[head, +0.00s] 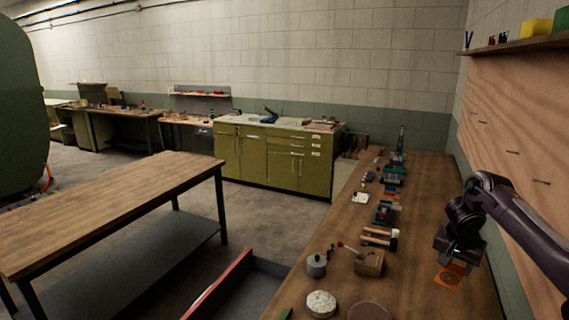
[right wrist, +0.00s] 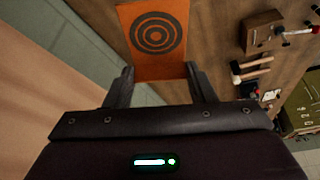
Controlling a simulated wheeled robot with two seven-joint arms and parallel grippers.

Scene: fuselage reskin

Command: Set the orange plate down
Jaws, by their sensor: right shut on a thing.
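The orange plate (head: 449,279), a flat rectangle with dark concentric rings, is at my right gripper (head: 456,264) near the right side of the long wooden workbench (head: 415,215). In the right wrist view the plate (right wrist: 155,36) reaches out beyond the fingertips. Its near end lies between the two fingers of my right gripper (right wrist: 159,76), which is shut on it. The plate appears over the bench top; I cannot tell how far above the wood it is. My left gripper is not in view.
A mallet (head: 379,237), a wooden block (head: 369,263), a grey canister (head: 316,265) and a round white dish (head: 320,304) stand left of the plate. Vises and tools line the bench farther back. A wooden wall panel (head: 515,145) rises at right. Bench wood beside the plate is bare.

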